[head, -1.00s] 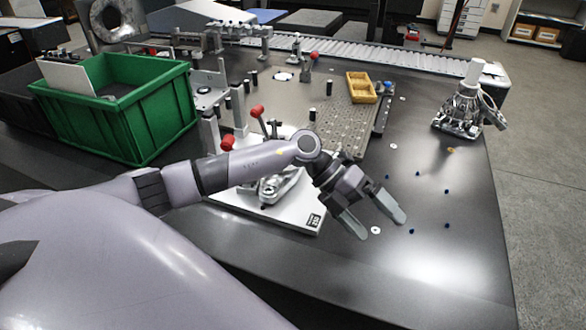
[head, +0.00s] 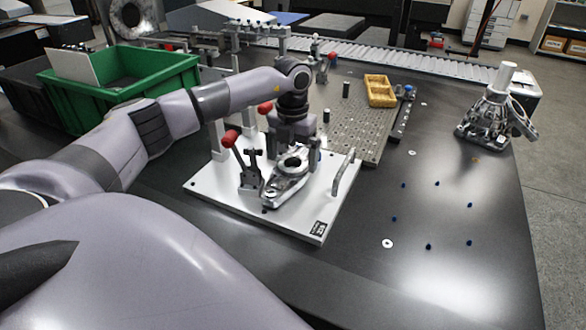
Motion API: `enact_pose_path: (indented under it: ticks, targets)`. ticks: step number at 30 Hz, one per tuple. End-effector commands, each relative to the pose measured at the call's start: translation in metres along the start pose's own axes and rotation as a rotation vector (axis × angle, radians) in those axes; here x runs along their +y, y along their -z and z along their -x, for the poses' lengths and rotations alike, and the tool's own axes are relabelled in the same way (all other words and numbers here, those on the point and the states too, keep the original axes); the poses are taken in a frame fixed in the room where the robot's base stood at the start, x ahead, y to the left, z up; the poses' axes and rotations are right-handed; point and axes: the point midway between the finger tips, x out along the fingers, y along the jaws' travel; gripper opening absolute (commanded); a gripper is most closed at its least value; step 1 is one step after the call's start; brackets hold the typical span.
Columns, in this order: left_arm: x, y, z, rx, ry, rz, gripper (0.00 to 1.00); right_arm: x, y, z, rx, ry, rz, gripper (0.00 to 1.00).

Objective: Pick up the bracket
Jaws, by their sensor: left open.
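The bracket (head: 287,183), a silver metal part with a round bored boss, sits on a white fixture plate (head: 312,218) with toggle clamps beside it. My left gripper (head: 294,153) is open and points down just above and behind the bracket's boss. Its fingertips are partly hidden, and I cannot tell whether they touch the bracket. A red-knobbed clamp (head: 243,165) stands at the bracket's left, and a metal handle (head: 343,172) rises at the plate's right. My right gripper is not in view.
A green bin (head: 150,82) stands at the back left. A perforated plate (head: 350,128) with a yellow tray (head: 379,90) lies behind the fixture. A metal assembly (head: 487,115) stands at the right. Small blue pieces and a washer (head: 387,243) are scattered on the dark table.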

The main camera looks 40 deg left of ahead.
Motion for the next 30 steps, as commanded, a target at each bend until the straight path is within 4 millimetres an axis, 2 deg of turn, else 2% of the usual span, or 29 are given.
enact_pose_path:
  ticks: [1, 4, 13, 18, 20, 30]
  targets:
    - [0.0, 0.001, -0.01, 0.004, -0.001, 0.0, 1.0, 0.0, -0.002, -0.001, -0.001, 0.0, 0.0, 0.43]
    - [0.0, 0.001, -0.02, 0.002, 0.0, -0.001, 1.0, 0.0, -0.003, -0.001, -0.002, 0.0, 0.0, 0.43]
    - [-0.001, 0.001, -0.024, -0.001, 0.002, -0.001, 1.0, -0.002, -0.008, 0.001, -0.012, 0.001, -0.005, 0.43]
    - [-0.001, 0.001, -0.024, -0.001, 0.002, -0.001, 0.45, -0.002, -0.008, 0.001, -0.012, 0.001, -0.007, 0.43]
    - [-0.001, 0.0, -0.022, -0.003, 0.004, -0.001, 0.29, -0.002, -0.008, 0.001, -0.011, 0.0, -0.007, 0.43]
    - [-0.001, 0.0, -0.018, -0.004, 0.004, -0.001, 0.29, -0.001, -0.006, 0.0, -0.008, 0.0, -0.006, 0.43]
